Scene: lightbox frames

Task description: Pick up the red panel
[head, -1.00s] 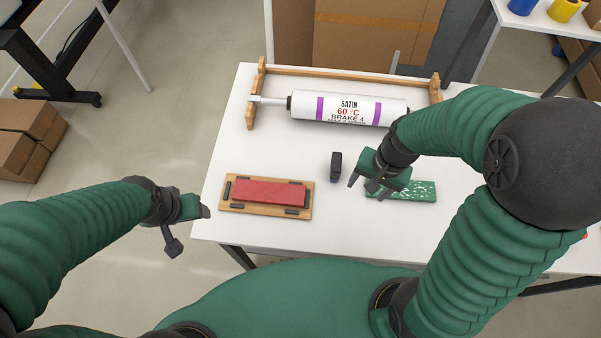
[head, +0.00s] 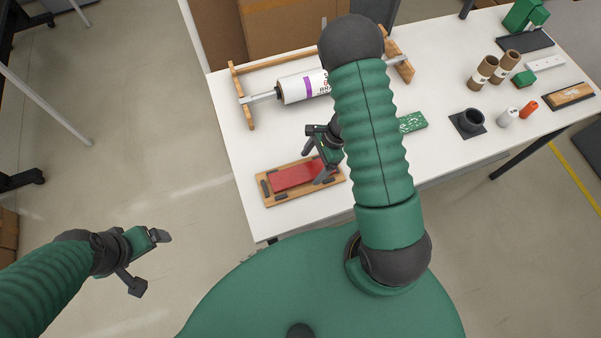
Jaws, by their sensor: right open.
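The red panel (head: 290,178) lies flat on a wooden tray (head: 270,199) with dark clips around its edge, at the near left of the white table. My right gripper (head: 314,166) is open above the panel's right end, its fingers pointing down and left. One finger overlaps the panel's right part in the picture; I cannot tell whether it touches. My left gripper (head: 152,262) is off the table at the lower left, with its fingers apart and nothing between them.
A roll on a wooden stand (head: 251,110) is at the back. A green speckled board (head: 412,122) is partly behind my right arm. White table (head: 232,150) is clear left of the tray.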

